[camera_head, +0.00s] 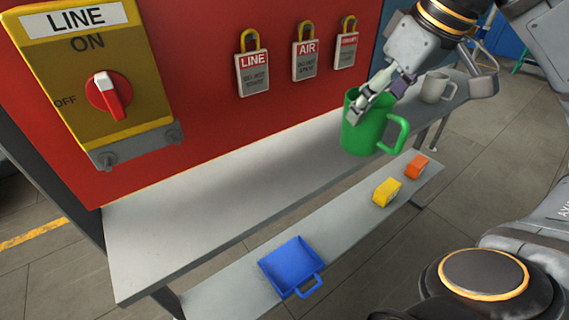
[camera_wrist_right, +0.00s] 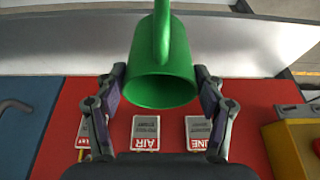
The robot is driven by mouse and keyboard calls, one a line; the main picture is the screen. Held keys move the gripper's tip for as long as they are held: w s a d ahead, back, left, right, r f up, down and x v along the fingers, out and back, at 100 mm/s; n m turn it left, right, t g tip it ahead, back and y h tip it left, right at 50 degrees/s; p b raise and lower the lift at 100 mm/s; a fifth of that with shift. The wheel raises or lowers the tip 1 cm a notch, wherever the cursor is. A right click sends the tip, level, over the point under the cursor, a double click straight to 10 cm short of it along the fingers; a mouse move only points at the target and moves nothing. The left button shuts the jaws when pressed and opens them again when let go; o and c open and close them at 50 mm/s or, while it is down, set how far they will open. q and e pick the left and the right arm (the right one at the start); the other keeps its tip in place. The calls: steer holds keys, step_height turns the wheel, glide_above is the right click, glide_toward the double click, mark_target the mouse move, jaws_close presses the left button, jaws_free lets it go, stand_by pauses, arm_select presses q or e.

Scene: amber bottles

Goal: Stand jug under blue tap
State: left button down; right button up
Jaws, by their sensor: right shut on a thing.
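A green jug (camera_head: 365,132) with a side handle hangs upright in my right gripper (camera_head: 385,90), over the grey shelf's front side in the head view. In the right wrist view the jug (camera_wrist_right: 160,72) sits between the two fingers of the right gripper (camera_wrist_right: 162,85), which is shut on it. I cannot make out a blue tap for certain. A dark curved fitting (camera_wrist_right: 16,105) shows on a blue panel (camera_wrist_right: 28,130) at the left of the right wrist view. My left gripper is not in view.
The long grey shelf (camera_head: 200,215) is otherwise bare. A lower ledge carries a blue pan (camera_head: 288,263), a yellow block (camera_head: 386,191) and an orange block (camera_head: 416,167).

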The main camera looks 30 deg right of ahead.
steer(key=w+a+f+p, duration=0.2)
steer(key=w+a+p, duration=0.1)
steer(key=w+p, duration=0.55)
steer(key=shift+a+p+x, duration=0.15)
steer(key=shift+p+x, duration=1.1)
steer(key=shift+x, duration=1.55)
steer(key=shift+a+p+x, duration=0.1)
steer(key=shift+p+x, duration=1.15)
steer(key=shift+x, duration=1.6)
steer(key=shift+s+f, duration=0.1)
steer(key=shift+s, duration=0.1)
steer(key=o, duration=1.2)
steer(key=shift+f, duration=0.1)
